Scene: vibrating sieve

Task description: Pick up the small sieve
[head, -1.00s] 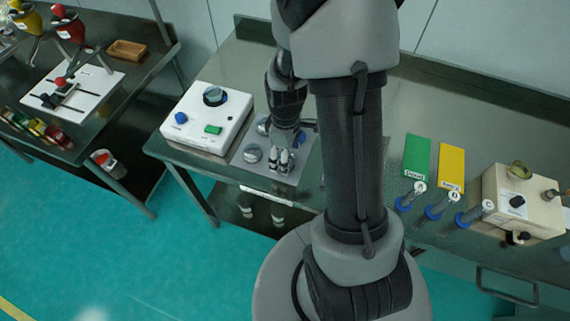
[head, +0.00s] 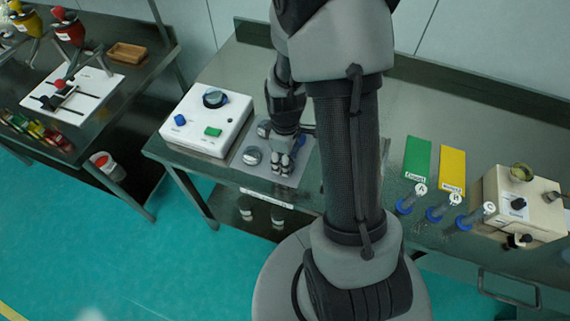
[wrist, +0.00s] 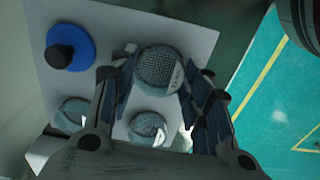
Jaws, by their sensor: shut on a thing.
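A round grey mesh sieve (wrist: 158,68) with small lettering on its rim lies between the fingers of my gripper (wrist: 161,88) in the wrist view. My gripper is shut on this sieve, with a finger at each side. In the head view my gripper (head: 281,168) is low over the front right of the grey plate (head: 293,181) and mostly hides the held sieve. A second mesh sieve (wrist: 147,128) stands beside it, also visible in the head view (head: 252,156). I cannot tell whether the held sieve is clear of the plate.
Another round piece (wrist: 74,110) and a blue disc with a black knob (wrist: 70,45) share the plate. A white control box (head: 208,120) stands left. Green (head: 417,157) and yellow (head: 452,170) cards, blue-based tubes and a beige machine (head: 515,205) stand right.

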